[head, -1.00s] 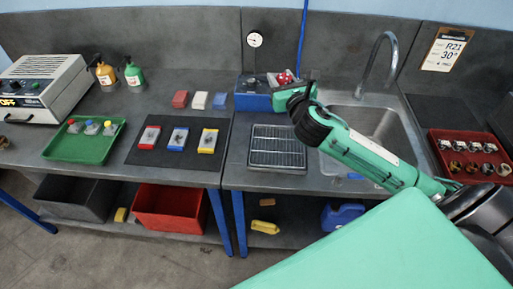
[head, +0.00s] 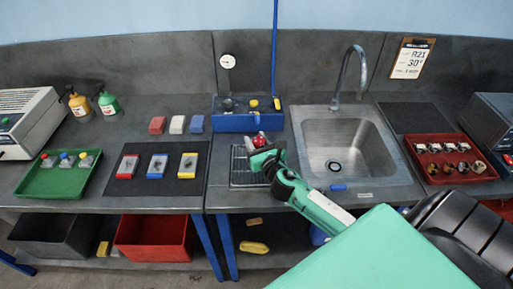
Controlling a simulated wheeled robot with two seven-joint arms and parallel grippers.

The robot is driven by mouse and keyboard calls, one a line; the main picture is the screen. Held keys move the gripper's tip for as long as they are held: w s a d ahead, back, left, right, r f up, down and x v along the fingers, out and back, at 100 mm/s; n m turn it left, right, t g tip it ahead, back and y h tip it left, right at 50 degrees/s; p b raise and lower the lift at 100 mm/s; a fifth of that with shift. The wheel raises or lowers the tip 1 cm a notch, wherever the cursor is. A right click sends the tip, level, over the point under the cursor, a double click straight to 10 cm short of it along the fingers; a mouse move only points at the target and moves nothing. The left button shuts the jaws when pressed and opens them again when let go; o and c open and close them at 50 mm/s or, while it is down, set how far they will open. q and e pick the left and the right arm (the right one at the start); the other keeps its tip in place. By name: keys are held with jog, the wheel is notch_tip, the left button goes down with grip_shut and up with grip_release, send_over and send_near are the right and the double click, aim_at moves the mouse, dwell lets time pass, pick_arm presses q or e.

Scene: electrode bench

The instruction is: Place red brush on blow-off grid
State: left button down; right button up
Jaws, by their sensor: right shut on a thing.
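My right gripper (head: 261,149) is shut on a red thing with pale spots, which I take to be the red brush (head: 260,139). It is held over or near the back right part of the blow-off grid (head: 240,178), in front of the blue box. I cannot tell whether the brush touches the grid. The grid is a dark slatted panel on the bench, left of the sink; my gripper and wrist hide its right part. My left gripper is not in view.
The blue box (head: 234,122) behind the grid holds a yellow item and dark items. The sink (head: 343,148) with its tap is to the right. A dark mat (head: 138,199) with three framed pieces lies left. A red tray (head: 449,180) stands far right.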

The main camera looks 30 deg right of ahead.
aim_at(257, 147)
jog(key=shift+f+b, duration=0.3)
jog(key=shift+f, duration=1.3)
jog(key=shift+f, duration=0.1)
jog(key=o, duration=1)
jog(key=s+b, duration=0.1)
jog(key=s, duration=0.2)
jog(key=s+a, duration=0.1)
jog(key=s, duration=0.3)
jog(key=s+b, duration=0.1)
jog(key=s, duration=0.2)
jog(key=shift+s+a+b, duration=0.3)
jog(key=shift+a, duration=0.05)
jog(key=shift+s+a, duration=0.1)
jog(key=shift+s, duration=0.55)
